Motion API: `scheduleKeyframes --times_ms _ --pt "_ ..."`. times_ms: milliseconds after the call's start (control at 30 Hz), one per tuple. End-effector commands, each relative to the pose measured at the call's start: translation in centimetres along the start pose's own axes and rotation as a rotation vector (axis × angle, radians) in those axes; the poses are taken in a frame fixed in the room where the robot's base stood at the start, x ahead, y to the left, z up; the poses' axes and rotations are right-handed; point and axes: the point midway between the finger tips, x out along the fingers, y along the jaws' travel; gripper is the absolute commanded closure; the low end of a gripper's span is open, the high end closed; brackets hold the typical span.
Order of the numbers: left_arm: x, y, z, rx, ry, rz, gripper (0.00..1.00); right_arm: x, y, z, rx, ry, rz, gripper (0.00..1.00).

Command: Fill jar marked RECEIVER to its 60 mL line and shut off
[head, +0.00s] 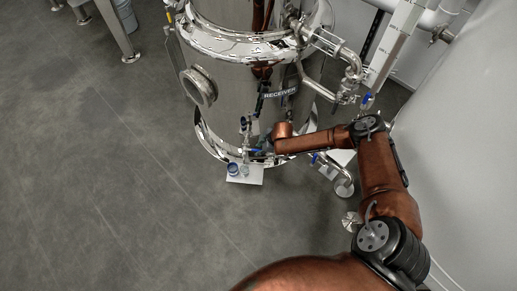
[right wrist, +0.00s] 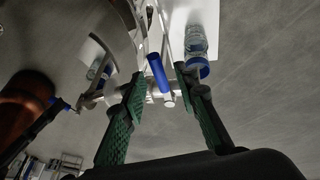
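The polished tank labelled RECEIVER (head: 283,93) stands at the centre of the head view. Low on its front is a small valve (head: 245,130) with a blue lever handle, which also shows in the right wrist view (right wrist: 158,72). A clear jar (head: 245,171) stands on a white plate (head: 254,179) below it; it also shows in the wrist view (right wrist: 196,42). Its mark and liquid level are too small to read. My right gripper (right wrist: 158,74) is open, with its green-padded fingers on either side of the blue handle. Contact is unclear. My left gripper is out of view.
Steel pipework (head: 350,75) with other blue-handled valves is on the tank's right. A large white vessel (head: 455,140) is at the far right.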

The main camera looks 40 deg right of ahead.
Motion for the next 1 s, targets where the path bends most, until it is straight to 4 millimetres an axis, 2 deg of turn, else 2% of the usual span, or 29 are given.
scheduleKeyframes --times_ms 133,533,1000 --pt "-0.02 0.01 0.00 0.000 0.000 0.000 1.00 -0.05 0.01 -0.07 0.000 0.001 0.000 0.73" --pt "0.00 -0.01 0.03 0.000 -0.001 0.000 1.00 -0.04 -0.01 -0.05 0.000 0.001 0.000 1.00" --pt "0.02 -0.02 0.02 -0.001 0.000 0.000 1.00 -0.04 -0.01 -0.01 0.000 0.000 0.000 1.00"
